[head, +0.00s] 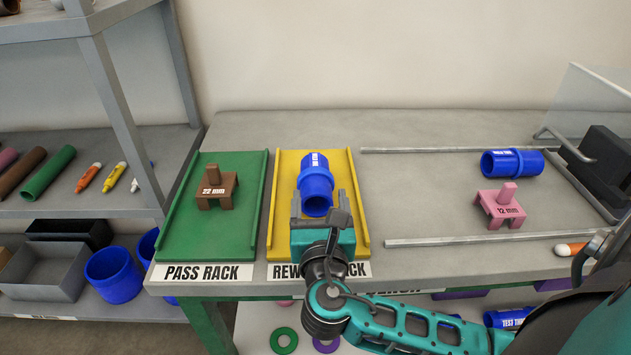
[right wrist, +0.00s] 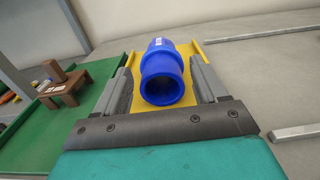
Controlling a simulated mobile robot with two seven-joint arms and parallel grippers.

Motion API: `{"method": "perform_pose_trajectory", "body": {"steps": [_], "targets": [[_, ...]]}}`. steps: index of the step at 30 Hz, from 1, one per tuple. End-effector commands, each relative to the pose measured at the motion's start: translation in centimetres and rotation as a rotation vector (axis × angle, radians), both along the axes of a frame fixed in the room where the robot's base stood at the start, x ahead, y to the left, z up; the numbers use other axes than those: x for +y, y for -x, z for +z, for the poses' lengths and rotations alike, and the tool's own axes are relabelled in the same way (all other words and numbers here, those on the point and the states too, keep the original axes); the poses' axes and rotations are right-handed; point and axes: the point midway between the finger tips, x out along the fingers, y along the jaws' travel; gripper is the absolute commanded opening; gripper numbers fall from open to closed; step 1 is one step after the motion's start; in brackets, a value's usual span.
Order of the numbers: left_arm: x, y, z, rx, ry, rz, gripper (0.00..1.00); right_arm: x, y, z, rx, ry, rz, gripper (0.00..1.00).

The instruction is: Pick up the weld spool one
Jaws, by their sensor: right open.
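A blue spool (head: 316,183) with a thicker middle collar and a white label lies lengthwise on the yellow rework rack (head: 283,205). A second blue spool (head: 511,163) lies crosswise on the bench at the right. Their labels are too small for me to read surely, so I cannot tell which is weld spool one. My right gripper (head: 321,204) is open, its fingers on either side of the rack spool's near end. In the right wrist view this spool (right wrist: 162,72) sits between the fingers, with a gap visible on each side. My left gripper is out of view.
The green pass rack (head: 184,243) with a brown 22 mm piece (head: 216,188) is left of the yellow rack. A pink 12 mm piece (head: 500,206) stands between two metal rails. A dark block (head: 604,160) is far right. Bare bench lies right of the yellow rack.

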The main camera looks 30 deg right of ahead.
Motion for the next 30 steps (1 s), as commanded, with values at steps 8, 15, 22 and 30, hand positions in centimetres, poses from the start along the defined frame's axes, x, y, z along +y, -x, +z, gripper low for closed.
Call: {"method": "perform_pose_trajectory", "body": {"steps": [8, 15, 22, 30], "targets": [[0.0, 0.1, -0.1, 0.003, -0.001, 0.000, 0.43, -1.3, -2.2, 0.0, -0.001, -0.001, 0.000, 0.72], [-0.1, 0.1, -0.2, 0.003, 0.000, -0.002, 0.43, -2.9, -5.4, -0.1, -0.001, 0.001, -0.002, 0.72], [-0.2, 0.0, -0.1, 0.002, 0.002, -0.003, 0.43, -3.5, -6.5, -0.2, 0.001, -0.002, 0.000, 0.72], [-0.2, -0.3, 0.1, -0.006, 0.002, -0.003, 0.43, -3.5, -6.4, -0.2, 0.002, -0.001, 0.000, 0.59]]}}
